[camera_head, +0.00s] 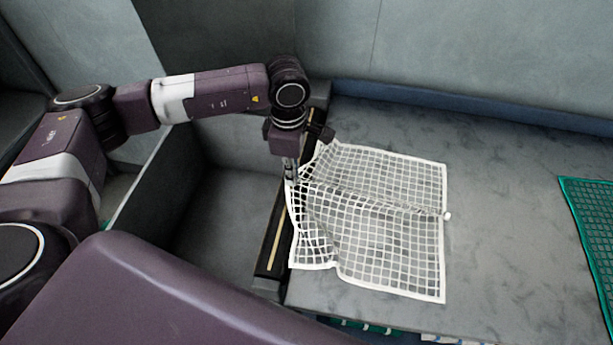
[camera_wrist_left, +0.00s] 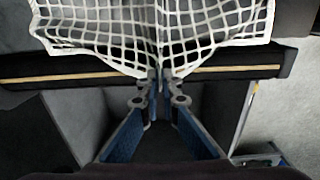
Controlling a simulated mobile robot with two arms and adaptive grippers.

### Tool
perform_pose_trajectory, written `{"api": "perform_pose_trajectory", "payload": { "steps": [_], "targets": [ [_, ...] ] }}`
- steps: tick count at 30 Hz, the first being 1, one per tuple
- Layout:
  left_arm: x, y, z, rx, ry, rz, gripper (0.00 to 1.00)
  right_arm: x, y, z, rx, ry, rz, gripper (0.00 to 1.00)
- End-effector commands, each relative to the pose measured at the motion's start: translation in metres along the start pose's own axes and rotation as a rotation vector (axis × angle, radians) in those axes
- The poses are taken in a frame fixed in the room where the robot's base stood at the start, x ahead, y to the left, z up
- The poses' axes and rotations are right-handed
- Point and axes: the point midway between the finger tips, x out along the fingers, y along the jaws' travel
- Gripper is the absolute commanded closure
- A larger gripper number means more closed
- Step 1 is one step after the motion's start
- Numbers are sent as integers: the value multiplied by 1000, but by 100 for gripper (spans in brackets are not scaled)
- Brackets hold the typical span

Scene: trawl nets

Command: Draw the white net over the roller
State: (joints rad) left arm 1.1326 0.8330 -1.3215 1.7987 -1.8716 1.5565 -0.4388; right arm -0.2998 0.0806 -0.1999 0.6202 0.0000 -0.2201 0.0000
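The white net (camera_head: 390,225) lies on the grey table, with its left part raised in folds toward my left gripper. My left gripper (camera_head: 291,180) points down at the net's left edge, above the roller. In the left wrist view the fingers (camera_wrist_left: 160,82) are close together on the border of the net (camera_wrist_left: 205,22), which is pinched into a peak there. The black roller (camera_head: 275,240) with a tan stripe runs along the table's left edge; it also shows in the left wrist view (camera_wrist_left: 240,70). The net's edge reaches the roller beside the gripper. My right gripper is not in view.
A green net (camera_head: 590,225) lies at the right of the table (camera_head: 510,230). A deep grey bin (camera_head: 215,225) opens left of the roller. A blue strip (camera_head: 450,105) and a wall bound the back. A small white knob (camera_head: 447,215) is at the net's right edge.

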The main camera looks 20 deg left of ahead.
Motion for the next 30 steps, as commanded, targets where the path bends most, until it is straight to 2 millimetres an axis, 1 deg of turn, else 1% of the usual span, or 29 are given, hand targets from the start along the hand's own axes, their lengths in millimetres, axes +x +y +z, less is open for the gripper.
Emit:
{"api": "perform_pose_trajectory", "payload": {
  "steps": [1,6,9,14,16,27,30],
  "targets": [
    [2,0,-8,-2,1,0,100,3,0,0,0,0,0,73],
    [2,0,-31,-2,1,0,100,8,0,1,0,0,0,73],
    [1,0,-40,0,1,0,100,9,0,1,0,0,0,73],
    [0,0,-45,0,0,0,100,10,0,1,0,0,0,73],
    [1,0,-52,-1,1,0,100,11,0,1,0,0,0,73],
    [2,0,-104,-3,1,0,100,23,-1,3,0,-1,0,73],
    [2,0,-115,-2,1,0,100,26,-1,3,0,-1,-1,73]
  ]
}}
